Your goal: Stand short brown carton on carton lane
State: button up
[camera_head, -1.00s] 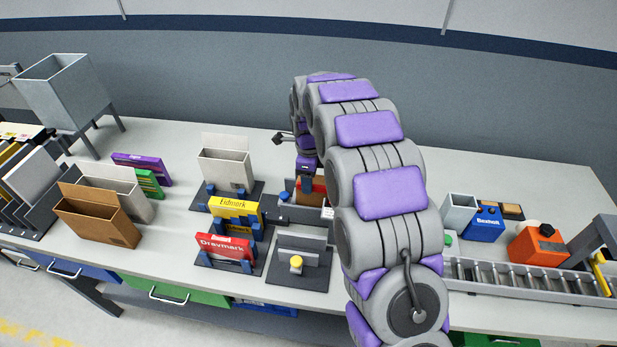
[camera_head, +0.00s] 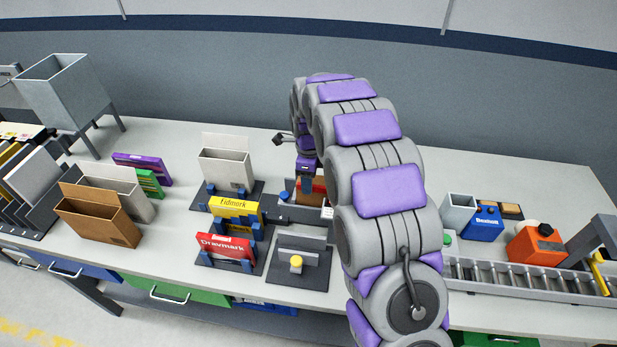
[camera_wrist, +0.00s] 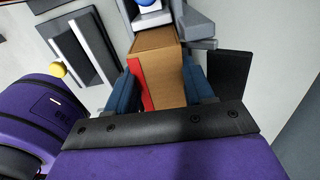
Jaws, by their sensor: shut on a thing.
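The short brown carton (camera_wrist: 170,72) stands between my blue gripper fingers in the wrist view, with a red strip (camera_wrist: 141,88) along its left side. My gripper (camera_wrist: 160,84) is shut on it. In the head view my gripper (camera_head: 307,180) reaches down behind the dark fixture at mid-bench; a little of the brown carton (camera_head: 309,197) shows, partly hidden by my arm. I cannot tell whether its base touches the fixture. A roller lane (camera_head: 525,277) runs along the right of the bench; its left end is hidden behind my arm.
An open brown carton (camera_head: 98,218) and a grey one stand at left. Yellow (camera_head: 235,210) and red (camera_head: 227,247) boxes stand in blue-pegged holders left of the fixture. A blue box (camera_head: 483,224) and an orange container (camera_head: 537,246) stand behind the roller lane.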

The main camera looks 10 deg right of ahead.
dwell(0.4)
jog(key=o, duration=1.1)
jog(key=shift+r, duration=0.1)
jog(key=shift+w+r, duration=0.15)
jog(key=shift+r, duration=0.15)
jog(key=r+p, duration=0.1)
jog(key=r, duration=0.4)
jog(key=r+p, duration=0.1)
jog(key=r, duration=0.5)
jog(key=r+p, duration=0.1)
jog(key=r, duration=0.4)
jog(key=shift+s+a+r, duration=0.1)
jog(key=shift+s+r, duration=0.1)
jog(key=shift+s, duration=0.05)
